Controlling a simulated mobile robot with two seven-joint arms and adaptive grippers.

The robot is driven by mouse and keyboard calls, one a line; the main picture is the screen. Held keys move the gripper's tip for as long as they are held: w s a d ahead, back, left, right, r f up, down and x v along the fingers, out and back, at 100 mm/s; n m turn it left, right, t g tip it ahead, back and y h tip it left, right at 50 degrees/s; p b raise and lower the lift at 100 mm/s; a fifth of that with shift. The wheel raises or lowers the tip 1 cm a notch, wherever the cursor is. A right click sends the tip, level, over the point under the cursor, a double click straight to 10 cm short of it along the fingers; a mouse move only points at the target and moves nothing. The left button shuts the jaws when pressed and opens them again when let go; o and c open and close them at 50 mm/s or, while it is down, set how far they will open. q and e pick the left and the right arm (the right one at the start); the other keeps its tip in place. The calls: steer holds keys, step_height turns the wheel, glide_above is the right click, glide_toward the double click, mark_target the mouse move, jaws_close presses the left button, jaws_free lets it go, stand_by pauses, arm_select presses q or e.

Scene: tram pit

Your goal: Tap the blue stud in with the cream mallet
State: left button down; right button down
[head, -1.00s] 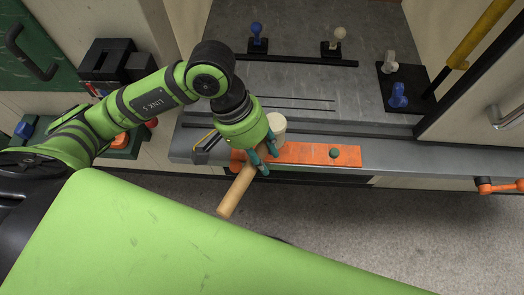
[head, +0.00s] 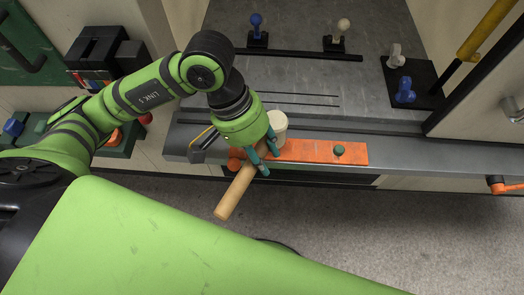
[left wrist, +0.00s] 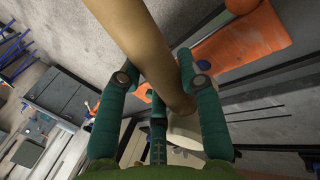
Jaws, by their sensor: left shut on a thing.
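My left gripper (head: 266,161) is shut on the mallet's wooden handle (head: 237,190). The handle also crosses between my left fingers (left wrist: 160,78) in the left wrist view. The mallet's cream head (head: 278,122) is beyond the fingers, above or beside the orange strip (head: 310,150); I cannot tell whether it touches anything. The handle slants down toward the front left. A green stud (head: 339,150) stands on the strip's right part. My right gripper is not in view.
The strip lies along the front edge of a grey bench (head: 430,155). Behind are a blue-topped knob (head: 256,25), a cream-topped knob (head: 343,27) and another blue knob (head: 405,90) on a black plate. A yellow post (head: 485,30) stands at right. Floor in front is clear.

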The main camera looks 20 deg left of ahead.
arm_select(q)
steer(key=shift+r, duration=0.1)
steer(key=shift+r+p, duration=1.05)
steer(key=shift+r, duration=1.4)
steer(key=shift+s, duration=0.1)
